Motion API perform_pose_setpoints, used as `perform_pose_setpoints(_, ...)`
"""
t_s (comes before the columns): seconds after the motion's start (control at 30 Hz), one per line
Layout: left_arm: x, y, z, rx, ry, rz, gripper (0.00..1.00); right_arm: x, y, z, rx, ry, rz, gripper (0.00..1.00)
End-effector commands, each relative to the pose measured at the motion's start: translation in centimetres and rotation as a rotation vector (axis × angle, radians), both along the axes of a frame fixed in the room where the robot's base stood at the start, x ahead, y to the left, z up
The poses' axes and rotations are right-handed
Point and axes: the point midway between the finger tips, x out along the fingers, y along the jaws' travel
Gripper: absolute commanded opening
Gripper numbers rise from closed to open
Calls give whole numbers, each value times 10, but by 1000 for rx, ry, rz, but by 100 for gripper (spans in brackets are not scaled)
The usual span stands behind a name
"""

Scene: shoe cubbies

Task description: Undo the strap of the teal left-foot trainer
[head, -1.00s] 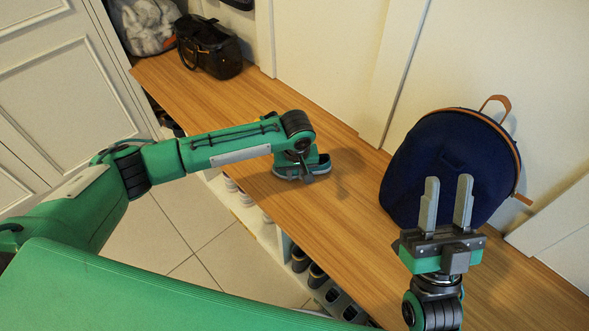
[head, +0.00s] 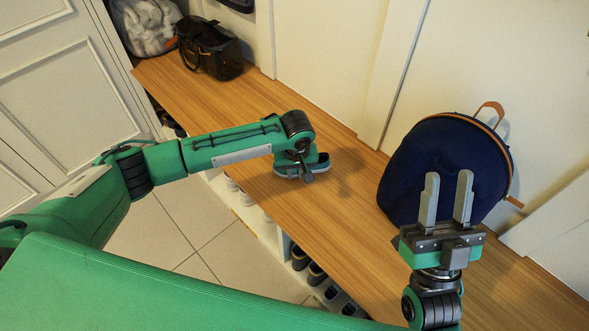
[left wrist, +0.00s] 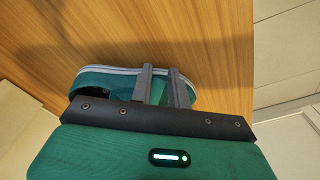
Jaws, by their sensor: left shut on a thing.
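The teal trainer (head: 321,163) with a pale sole lies on the wooden bench top, mostly hidden behind my left wrist in the head view. It also shows in the left wrist view (left wrist: 98,80), its sole edge along the far side and a dark opening at the left. My left gripper (left wrist: 160,69) is over the shoe with its two grey fingers close together, shut on the strap. The strap itself is hidden by the fingers and the gripper body. My right gripper (head: 447,184) is open and empty, fingers upward, in front of the backpack.
A navy backpack (head: 440,165) with tan trim leans on the wall at the right. A black bag (head: 215,52) stands at the bench's far end. Several shoes sit in cubbies below the bench top (head: 250,140), which is clear around the trainer.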

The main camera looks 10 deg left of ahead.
Motion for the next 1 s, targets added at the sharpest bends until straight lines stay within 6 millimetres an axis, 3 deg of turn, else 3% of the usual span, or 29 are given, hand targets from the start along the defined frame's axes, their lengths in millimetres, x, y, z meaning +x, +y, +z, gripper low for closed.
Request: perform_pose_setpoints(1.0, 3, 4, 14, -69, 90, -16, 10, 0, 0, 31, 0, 0, 0, 36)
